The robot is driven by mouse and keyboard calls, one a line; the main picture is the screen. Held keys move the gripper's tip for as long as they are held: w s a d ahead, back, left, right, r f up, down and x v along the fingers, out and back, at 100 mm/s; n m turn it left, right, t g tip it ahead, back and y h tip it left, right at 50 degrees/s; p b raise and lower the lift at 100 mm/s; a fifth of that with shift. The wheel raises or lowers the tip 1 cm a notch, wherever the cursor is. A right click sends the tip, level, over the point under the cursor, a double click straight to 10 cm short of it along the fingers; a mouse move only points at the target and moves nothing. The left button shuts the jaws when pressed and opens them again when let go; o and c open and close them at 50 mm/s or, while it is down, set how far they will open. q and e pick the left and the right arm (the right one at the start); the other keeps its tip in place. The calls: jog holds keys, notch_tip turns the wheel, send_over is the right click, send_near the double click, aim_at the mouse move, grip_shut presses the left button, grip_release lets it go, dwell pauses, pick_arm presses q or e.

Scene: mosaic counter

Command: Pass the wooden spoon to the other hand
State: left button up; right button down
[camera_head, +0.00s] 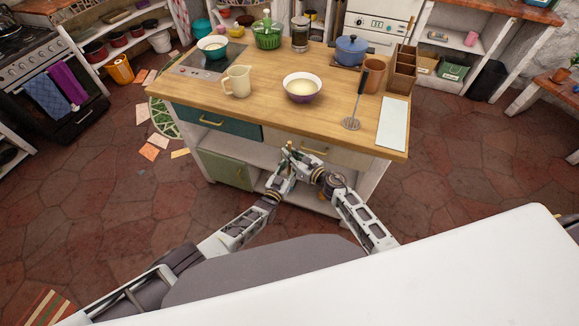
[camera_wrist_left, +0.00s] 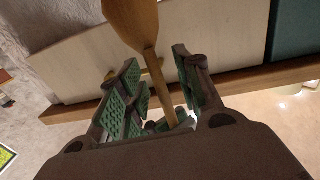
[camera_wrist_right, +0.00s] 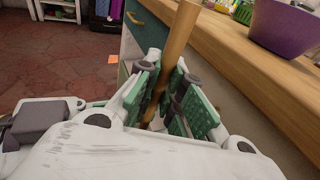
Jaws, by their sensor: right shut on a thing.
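The wooden spoon shows in the left wrist view (camera_wrist_left: 153,70), its bowl at the top and its handle running down between the fingers. My right gripper (camera_wrist_right: 172,100) is shut on the spoon's handle, which also shows in the right wrist view (camera_wrist_right: 178,42). My left gripper (camera_wrist_left: 160,85) is open around the handle, with gaps between its green pads and the wood. In the head view both grippers meet in front of the counter, the right one (camera_head: 300,158) coming from the right. The spoon is tiny there and mostly hidden by the fingers.
The wooden counter (camera_head: 220,105) stands just beyond the grippers, with its front edge and drawers close by. On it are a purple-and-white bowl (camera_head: 302,97), a cream jug (camera_head: 238,82), a metal masher (camera_head: 352,122) and a white board (camera_head: 393,124). The floor (camera_head: 110,200) at the left is mostly clear.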

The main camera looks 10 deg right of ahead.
pick_arm(q)
grip_shut()
pick_arm(e)
jog(key=c, duration=1.5)
grip_release()
jog(key=shift+o, duration=0.2)
jog(key=shift+s+d, duration=0.1)
jog(key=v, duration=1.1)
jog(key=shift+s+d, duration=0.2)
jog(key=shift+s, duration=0.15)
